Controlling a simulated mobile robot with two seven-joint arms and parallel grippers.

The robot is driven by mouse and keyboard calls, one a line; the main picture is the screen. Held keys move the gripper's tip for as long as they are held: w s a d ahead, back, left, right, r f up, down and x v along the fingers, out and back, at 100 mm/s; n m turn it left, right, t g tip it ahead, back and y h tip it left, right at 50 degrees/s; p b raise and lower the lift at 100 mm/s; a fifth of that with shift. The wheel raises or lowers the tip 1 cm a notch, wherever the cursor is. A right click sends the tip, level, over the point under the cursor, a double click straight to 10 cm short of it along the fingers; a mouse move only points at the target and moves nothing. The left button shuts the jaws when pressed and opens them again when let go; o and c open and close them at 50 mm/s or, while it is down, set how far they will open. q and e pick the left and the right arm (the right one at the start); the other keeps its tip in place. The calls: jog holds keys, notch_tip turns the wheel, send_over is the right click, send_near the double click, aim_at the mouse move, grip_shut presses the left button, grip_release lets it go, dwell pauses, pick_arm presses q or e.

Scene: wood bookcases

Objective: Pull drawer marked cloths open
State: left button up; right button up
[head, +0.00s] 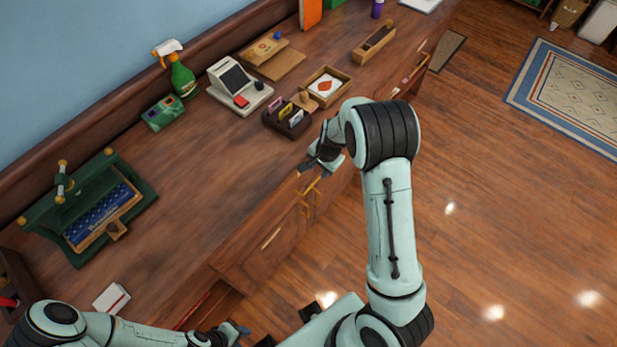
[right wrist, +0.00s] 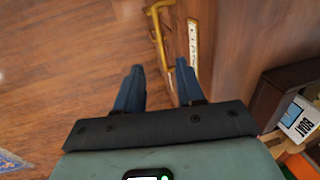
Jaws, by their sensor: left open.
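A drawer front under the desk edge has a brass handle (right wrist: 158,35) and a pale label plate (right wrist: 193,42) in the right wrist view. The plate's lettering is too small to read surely. My right gripper (right wrist: 158,80) is open, its two dark fingers apart, with the handle at and beyond the fingertips; I cannot tell whether they touch. In the head view my right gripper (head: 310,167) is at the desk's front edge, just above brass handles (head: 311,187). My left gripper (head: 240,331) is open and empty at the bottom, away from the drawers.
The desk top (head: 200,180) holds a card reader (head: 240,85), a card holder (head: 286,118), a green spray bottle (head: 183,78) and a green stand (head: 90,205). The wooden floor (head: 490,220) at right is clear, with a blue rug (head: 575,95) beyond.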

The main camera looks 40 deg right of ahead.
aim_at(312, 185)
jog(key=f, duration=0.4)
jog(key=w+f, duration=0.1)
jog(key=f, duration=0.2)
jog(key=w+f+b, duration=0.1)
jog(key=f, duration=0.3)
jog(key=shift+w+a+f, duration=0.1)
jog(key=shift+a+f, duration=0.2)
grip_shut()
